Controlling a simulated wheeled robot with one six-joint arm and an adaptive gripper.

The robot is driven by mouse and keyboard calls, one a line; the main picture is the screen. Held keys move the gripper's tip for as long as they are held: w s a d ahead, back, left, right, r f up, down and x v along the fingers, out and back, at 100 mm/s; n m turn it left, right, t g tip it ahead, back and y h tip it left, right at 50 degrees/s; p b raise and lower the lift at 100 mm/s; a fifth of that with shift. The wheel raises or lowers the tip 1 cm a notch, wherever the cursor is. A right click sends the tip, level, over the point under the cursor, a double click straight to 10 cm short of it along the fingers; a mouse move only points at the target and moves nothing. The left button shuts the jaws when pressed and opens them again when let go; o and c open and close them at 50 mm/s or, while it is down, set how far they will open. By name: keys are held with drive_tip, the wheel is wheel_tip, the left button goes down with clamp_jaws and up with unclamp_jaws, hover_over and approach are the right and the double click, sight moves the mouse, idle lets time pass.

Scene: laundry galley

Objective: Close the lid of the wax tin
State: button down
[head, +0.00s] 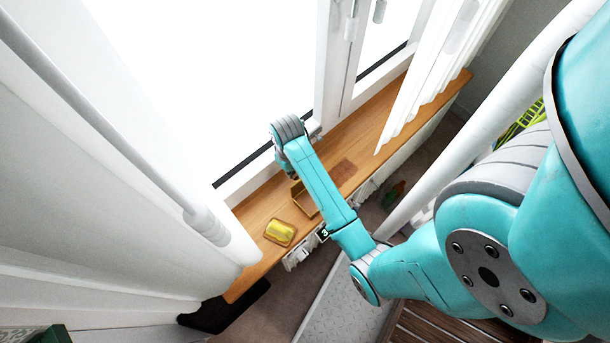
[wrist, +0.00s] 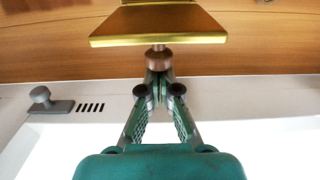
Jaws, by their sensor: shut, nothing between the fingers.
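The wax tin (head: 305,203) stands on the wooden sill in the head view, a gold-brown box partly behind my forearm. Its lid looks raised; how far is hard to tell. In the wrist view a flat gold-edged panel (wrist: 158,26), apparently the lid, spans the top. A round copper-brown knob (wrist: 158,58) sits at its near edge. My gripper (wrist: 158,82) is shut and empty, its fingertips right at the knob; whether they touch cannot be told. In the head view the fingers are hidden behind my arm, and the tin's inside is mostly hidden.
A yellow block in a dish (head: 279,232) lies on the sill left of the tin. A flat brown piece (head: 343,172) lies to its right. The window frame (head: 328,65) rises behind, with a grey handle (wrist: 50,101) beside my gripper. A white curtain (head: 425,75) hangs at right.

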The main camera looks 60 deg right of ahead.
drive_tip(key=shift+s+r, duration=0.15)
drive_tip(key=shift+s+a+r, duration=0.15)
drive_tip(key=shift+s+r, duration=0.2)
drive_tip(key=shift+s, duration=0.1)
drive_tip(key=shift+s+a+r, duration=0.2)
drive_tip(key=shift+s+r, duration=0.15)
drive_tip(key=shift+s, duration=0.25)
drive_tip(key=shift+s+a+r, duration=0.15)
drive_tip(key=shift+s+r, duration=0.05)
drive_tip(key=shift+s, duration=0.4)
